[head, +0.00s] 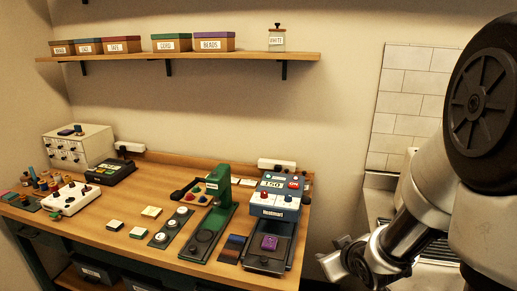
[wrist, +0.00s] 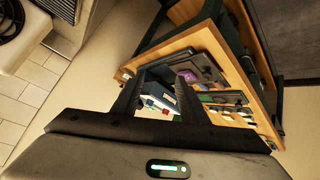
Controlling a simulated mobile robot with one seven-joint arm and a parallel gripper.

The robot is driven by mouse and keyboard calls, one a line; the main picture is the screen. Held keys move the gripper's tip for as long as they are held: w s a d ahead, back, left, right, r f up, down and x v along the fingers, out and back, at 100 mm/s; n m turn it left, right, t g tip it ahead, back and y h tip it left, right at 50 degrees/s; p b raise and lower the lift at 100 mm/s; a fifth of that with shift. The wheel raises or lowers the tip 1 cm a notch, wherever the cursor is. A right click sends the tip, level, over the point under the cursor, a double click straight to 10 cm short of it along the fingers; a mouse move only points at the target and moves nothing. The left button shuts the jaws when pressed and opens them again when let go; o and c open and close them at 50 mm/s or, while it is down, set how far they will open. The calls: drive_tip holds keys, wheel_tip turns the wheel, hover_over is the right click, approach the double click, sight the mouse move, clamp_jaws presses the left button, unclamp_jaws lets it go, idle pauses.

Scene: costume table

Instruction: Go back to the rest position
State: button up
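My gripper (head: 345,262) is at the lower right in the head view, beyond the right end of the costume table (head: 95,222) and apart from it. In the wrist view my gripper (wrist: 160,90) shows two dark fingers standing apart, with nothing between them. The table (wrist: 150,54) appears tilted beyond the fingers, with its machines partly hidden behind them. My arm comes in from the right side of the head view.
A blue heat press (head: 275,196) with a purple piece stands at the table's right end, beside a green press (head: 218,190). A white drawer box (head: 78,146) stands back left. A shelf (head: 190,57) with labelled boxes hangs above. A tiled wall (head: 405,80) is at right.

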drive_tip(key=s+r+m+g+h, duration=0.1)
drive_tip(key=s+r+m+h, duration=0.15)
drive_tip(key=s+r, duration=0.6)
drive_tip(key=s+a+r+m+g+y, duration=0.2)
drive_tip(key=s+a+r, duration=0.3)
drive_tip(key=s+r, duration=0.3)
drive_tip(key=s, duration=0.4)
drive_tip(key=shift+m+g, duration=0.35)
drive_tip(key=shift+g, duration=0.05)
idle(0.5)
